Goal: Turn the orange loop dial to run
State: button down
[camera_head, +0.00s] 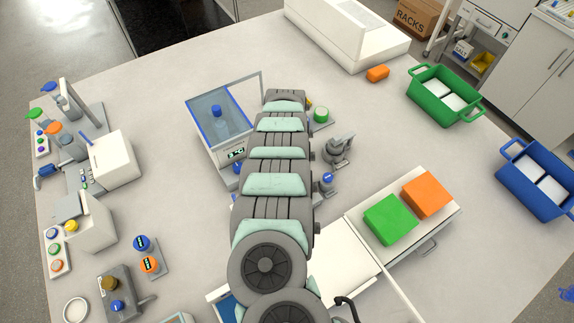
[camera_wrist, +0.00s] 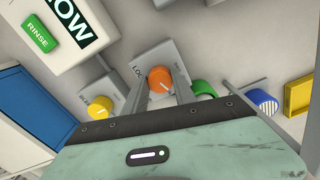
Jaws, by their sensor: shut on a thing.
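The orange loop dial (camera_wrist: 159,77) sits on a grey box (camera_wrist: 145,62) in the wrist view. It is round, with a thin white pointer line on its face. Lettering beginning "LO" shows on the box to its left; the rest is covered. My gripper (camera_wrist: 162,83) is at the dial, with one finger on each side, shut on it. I cannot read a run mark. In the head view my arm hides the dial and gripper.
A yellow dial (camera_wrist: 101,108) is left of the orange one; a green knob (camera_wrist: 204,89) and a blue-striped knob (camera_wrist: 262,102) are to its right. A white box with a green RINSE label (camera_wrist: 38,34) stands at upper left. A glass-sided case (camera_head: 208,112) stands beside my arm.

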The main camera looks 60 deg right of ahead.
jog(key=shift+f+m+b, duration=0.1)
jog(key=shift+m+b, duration=1.35)
jog(key=shift+m, duration=0.35)
jog(key=c, duration=1)
grip_release()
jog(key=shift+r+b, duration=0.5)
jog(key=shift+r, duration=5)
